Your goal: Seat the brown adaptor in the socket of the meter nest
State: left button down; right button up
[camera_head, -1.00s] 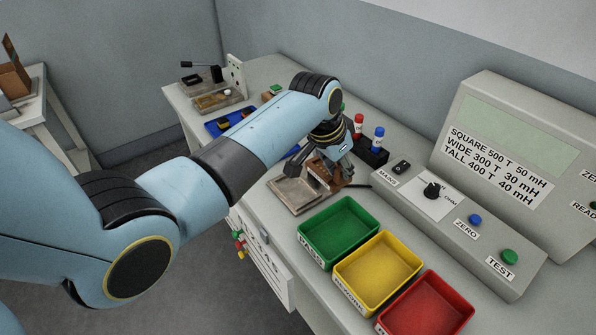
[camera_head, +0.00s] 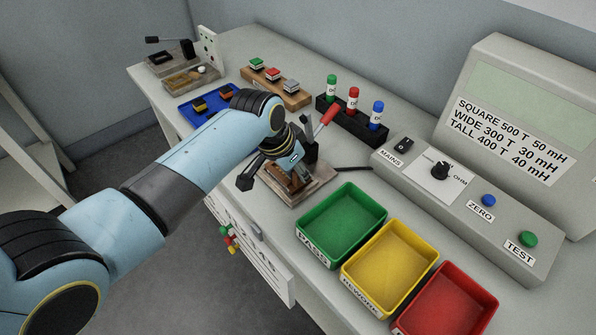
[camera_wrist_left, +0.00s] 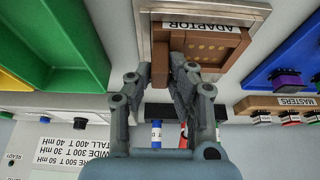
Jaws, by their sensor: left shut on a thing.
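In the head view the adaptor (camera_head: 284,182) shows within the outline of the nest (camera_head: 316,191), partly hidden by my arm. Whether the adaptor is fully down in the socket cannot be told; the socket itself is hidden. My right gripper is not in view.
Green (camera_head: 342,222), yellow (camera_head: 390,273) and red (camera_head: 447,306) trays stand in front of the nest. A red handle (camera_head: 328,115) rises just behind it. A black rack (camera_head: 352,122) of capped bottles and the meter console (camera_head: 465,200) are close by.

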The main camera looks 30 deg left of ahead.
pick_arm(q)
jog(key=c, duration=1.6)
grip_release()
jog(key=o, duration=0.4)
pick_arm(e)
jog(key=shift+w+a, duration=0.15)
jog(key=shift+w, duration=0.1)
pick_arm(q)
jog(key=shift+r, duration=0.3)
jog(key=v, duration=1.1)
jog(key=shift+s+r, duration=0.25)
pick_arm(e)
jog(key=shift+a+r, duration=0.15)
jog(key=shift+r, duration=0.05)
